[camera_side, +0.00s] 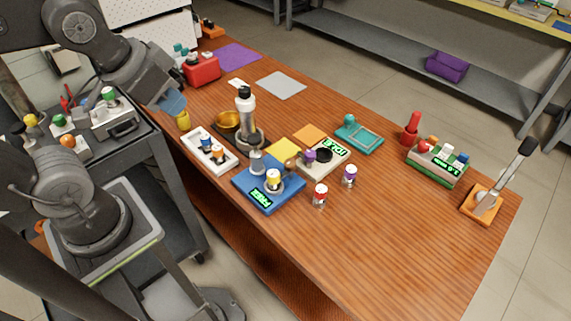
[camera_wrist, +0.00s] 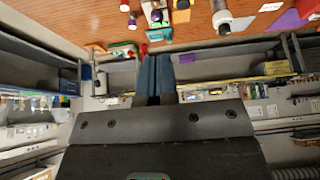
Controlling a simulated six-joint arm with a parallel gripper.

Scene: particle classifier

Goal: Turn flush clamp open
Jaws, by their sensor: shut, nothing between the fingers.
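My gripper (camera_side: 173,104) has blue fingers and hangs above the left edge of the wooden table, pointing down and right, with nothing held. In the wrist view the two blue fingers (camera_wrist: 156,78) are together. No part can be told for certain as the flush clamp. An orange base with an upright black-handled lever (camera_side: 482,204) stands at the table's right end, far from my gripper. A white and grey cylinder with a black top (camera_side: 246,105) stands on a dark base in the middle. A blue device with a lit display (camera_side: 268,196) sits in front of it.
A yellow object (camera_side: 183,121) is close below my gripper. A white tray of small vials (camera_side: 209,150), a white device with a display (camera_side: 322,157), a teal frame (camera_side: 359,137) and a vial rack (camera_side: 437,165) stand on the table. The table's front right is clear.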

